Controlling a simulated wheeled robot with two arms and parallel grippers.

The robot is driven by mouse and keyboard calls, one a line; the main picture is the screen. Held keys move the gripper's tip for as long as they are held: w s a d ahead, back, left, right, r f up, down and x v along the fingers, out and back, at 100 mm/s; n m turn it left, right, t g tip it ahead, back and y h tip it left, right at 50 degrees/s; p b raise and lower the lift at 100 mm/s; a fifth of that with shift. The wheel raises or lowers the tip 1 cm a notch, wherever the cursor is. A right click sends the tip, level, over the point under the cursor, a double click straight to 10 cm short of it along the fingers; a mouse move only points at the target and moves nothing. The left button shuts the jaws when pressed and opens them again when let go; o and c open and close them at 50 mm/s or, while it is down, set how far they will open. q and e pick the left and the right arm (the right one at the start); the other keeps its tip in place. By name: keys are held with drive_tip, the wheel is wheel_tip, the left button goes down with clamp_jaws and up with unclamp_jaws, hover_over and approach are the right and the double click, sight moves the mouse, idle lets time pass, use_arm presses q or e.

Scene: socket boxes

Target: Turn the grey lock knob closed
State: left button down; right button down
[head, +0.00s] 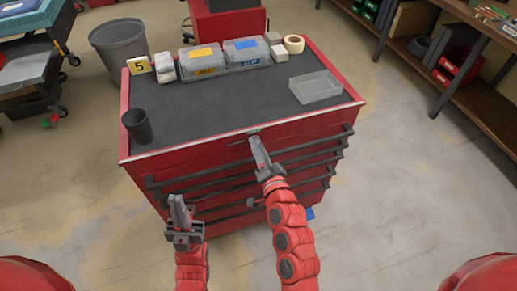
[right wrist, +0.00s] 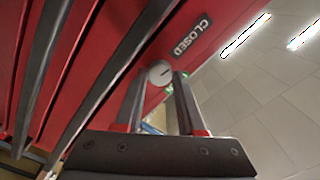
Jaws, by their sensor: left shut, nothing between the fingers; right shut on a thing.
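The grey lock knob (right wrist: 160,73) is a round disc with a dark slot line, on the red front of the tool cabinet (head: 160,160). A "CLOSED" label (right wrist: 192,36) is beside it in the right wrist view. My right gripper (right wrist: 162,80) has its two fingers on either side of the knob and is shut on it. In the head view my right gripper (head: 255,138) reaches the top front edge of the cabinet and hides most of the knob. My left gripper (head: 177,205) is shut and empty, in front of the drawers at the lower left.
Long dark drawer handles (head: 170,180) run across the cabinet front. On the dark top stand a black cup (head: 137,126), a clear tray (head: 315,88), lidded boxes (head: 198,60), a tape roll (head: 293,44) and a yellow "5" sign (head: 138,65). The middle of the top is clear.

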drive_tip(key=shift+f+n, duration=0.1)
drive_tip(key=shift+n, duration=0.8)
drive_tip(key=c, duration=0.5)
unclamp_jaws()
drive_tip(key=p+v, duration=0.1)
drive_tip(key=v, duration=1.6)
drive_tip(key=shift+s, duration=0.2)
